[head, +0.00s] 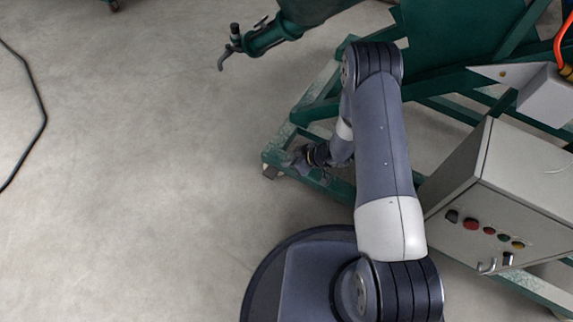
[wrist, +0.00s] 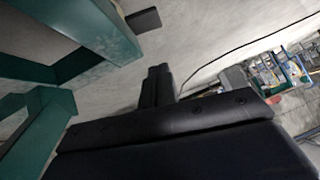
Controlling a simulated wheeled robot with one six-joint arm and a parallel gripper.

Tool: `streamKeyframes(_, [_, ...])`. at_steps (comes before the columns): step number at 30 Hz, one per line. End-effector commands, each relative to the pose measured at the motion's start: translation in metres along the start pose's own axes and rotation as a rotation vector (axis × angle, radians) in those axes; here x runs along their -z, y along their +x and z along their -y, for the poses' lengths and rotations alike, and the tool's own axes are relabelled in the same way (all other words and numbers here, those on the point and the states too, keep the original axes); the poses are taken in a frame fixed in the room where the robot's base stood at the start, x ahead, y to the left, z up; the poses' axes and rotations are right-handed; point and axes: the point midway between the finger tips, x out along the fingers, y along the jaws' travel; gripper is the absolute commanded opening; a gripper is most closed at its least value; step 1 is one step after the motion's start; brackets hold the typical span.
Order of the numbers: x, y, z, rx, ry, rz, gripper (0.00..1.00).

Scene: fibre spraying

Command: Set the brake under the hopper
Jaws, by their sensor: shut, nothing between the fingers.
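The green hopper (head: 455,35) stands on a green frame (head: 325,95) at the upper right of the head view. A caster (head: 271,171) shows under the frame's near left corner; I cannot make out a brake lever on it. My gripper (head: 297,160) is low at that corner, partly hidden by my arm; I cannot tell if it touches the frame. In the wrist view my gripper's fingers (wrist: 158,75) are together and empty. A small dark piece (wrist: 143,20) sticks out beside the green frame beams (wrist: 85,25) there; I cannot tell what it is.
A grey control box (head: 500,190) with several buttons stands right of my arm. A green pipe with a handle (head: 240,45) reaches out at the top. A dark cable (head: 42,115) lies at the far left. The floor (head: 140,180) between is clear.

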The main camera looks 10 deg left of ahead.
Motion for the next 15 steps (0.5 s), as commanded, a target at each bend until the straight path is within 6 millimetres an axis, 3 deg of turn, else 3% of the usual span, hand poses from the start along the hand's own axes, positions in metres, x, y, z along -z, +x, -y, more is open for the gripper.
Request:
streamKeyframes(1, [-0.003, 0.015, 0.000, 0.003, -0.003, 0.001, 0.00])
streamKeyframes(9, [-0.004, 0.074, 0.000, 0.003, -0.004, 0.001, 0.00])
streamKeyframes(11, [-0.003, 0.085, 0.000, 0.002, -0.003, 0.000, 0.00])
streamKeyframes(15, [-0.021, 0.097, 0.000, 0.001, 0.000, 0.001, 0.00])
